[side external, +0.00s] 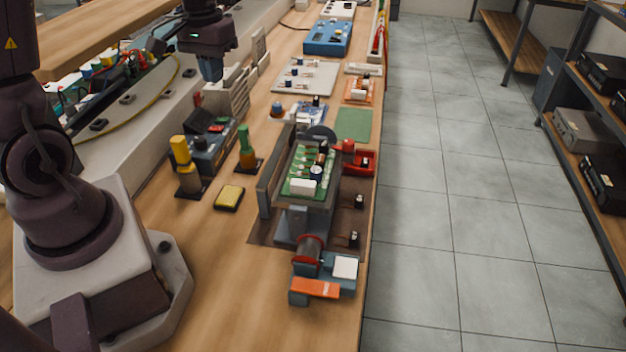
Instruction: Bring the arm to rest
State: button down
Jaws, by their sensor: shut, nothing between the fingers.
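My gripper (211,70) is at the top of the side external view, to the left of the workbench's middle. It points down and is shut, with nothing between its fingers. It hangs above a row of grey upright holders (232,95), and I cannot tell the exact gap. My arm's base stands at the lower left on the wooden bench (225,290).
A green circuit board (308,172) sits in a grey fixture at the bench's right side. Yellow (182,152) and green-handled (244,140) tools stand upright nearby. A yellow pad (229,196) lies flat. Blue (327,37) and pale panels lie farther back.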

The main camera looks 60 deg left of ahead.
jog(key=s+d+r+m+t, duration=0.2)
jog(key=s+d+r+m, duration=0.1)
jog(key=d, duration=0.6)
jog(key=s+d+r+m+t, duration=0.3)
jog(key=s+d+r, duration=0.3)
jog(key=d+r, duration=0.2)
jog(key=shift+s+d+r+m, duration=0.25)
jog(key=shift+d+m, duration=0.05)
jog(key=shift+d, duration=0.2)
